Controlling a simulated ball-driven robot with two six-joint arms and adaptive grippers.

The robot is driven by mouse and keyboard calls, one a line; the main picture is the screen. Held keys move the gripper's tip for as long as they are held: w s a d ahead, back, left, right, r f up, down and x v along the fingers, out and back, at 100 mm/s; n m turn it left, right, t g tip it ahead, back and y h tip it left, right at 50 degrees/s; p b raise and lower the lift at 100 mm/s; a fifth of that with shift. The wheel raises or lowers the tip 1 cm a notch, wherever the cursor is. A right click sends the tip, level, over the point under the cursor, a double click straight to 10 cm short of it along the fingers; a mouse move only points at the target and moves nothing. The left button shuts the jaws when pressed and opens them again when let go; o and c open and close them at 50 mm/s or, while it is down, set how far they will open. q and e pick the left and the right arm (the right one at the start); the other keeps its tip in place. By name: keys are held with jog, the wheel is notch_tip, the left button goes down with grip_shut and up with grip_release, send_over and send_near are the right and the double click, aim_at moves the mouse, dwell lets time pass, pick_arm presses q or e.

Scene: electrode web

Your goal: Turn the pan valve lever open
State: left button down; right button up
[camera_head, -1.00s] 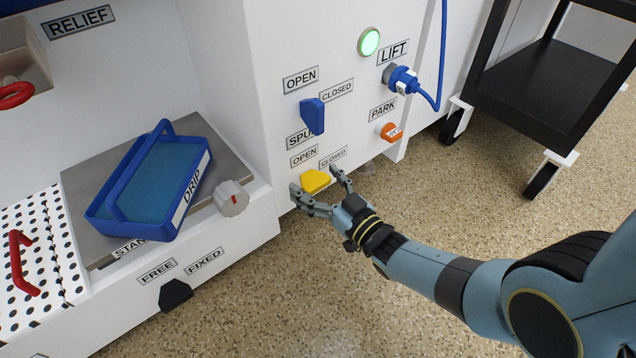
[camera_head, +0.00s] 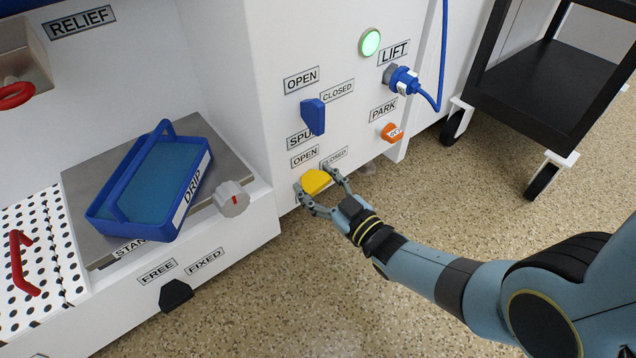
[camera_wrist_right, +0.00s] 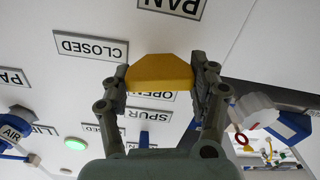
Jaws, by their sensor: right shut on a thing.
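The yellow lever (camera_head: 315,182) sits low on the white panel, under an OPEN label (camera_head: 305,156) and a CLOSED label (camera_head: 334,156). In the right wrist view the yellow lever (camera_wrist_right: 160,72) lies between my fingers, and a PAN label (camera_wrist_right: 172,5) shows past it. My right gripper (camera_head: 324,182) is shut on the yellow lever, one finger on each side; it also shows in the right wrist view (camera_wrist_right: 162,80). My left gripper is not in view.
A blue lever (camera_head: 312,115) sits above the yellow one. To the right are an orange PARK knob (camera_head: 391,132) and a blue plug with hose (camera_head: 404,80). A blue DRIP tray (camera_head: 108,212) stands at left. A black cart (camera_head: 545,95) stands at right. Speckled floor is clear in front.

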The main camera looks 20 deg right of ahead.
jog(key=n, duration=0.4)
jog(key=shift+s+f+n, duration=0.1)
jog(key=shift+n, duration=0.2)
jog(key=n, duration=0.3)
jog(key=shift+a+n, duration=0.1)
jog(key=shift+n, duration=0.3)
jog(key=n, duration=0.3)
jog(key=shift+f, duration=0.15)
jog(key=shift+s+n, duration=0.1)
jog(key=shift+n, duration=1.8)
jog(key=shift+f, duration=0.1)
jog(key=o, duration=1.2)
jog(key=v, duration=1.1)
jog(key=shift+s, duration=0.4)
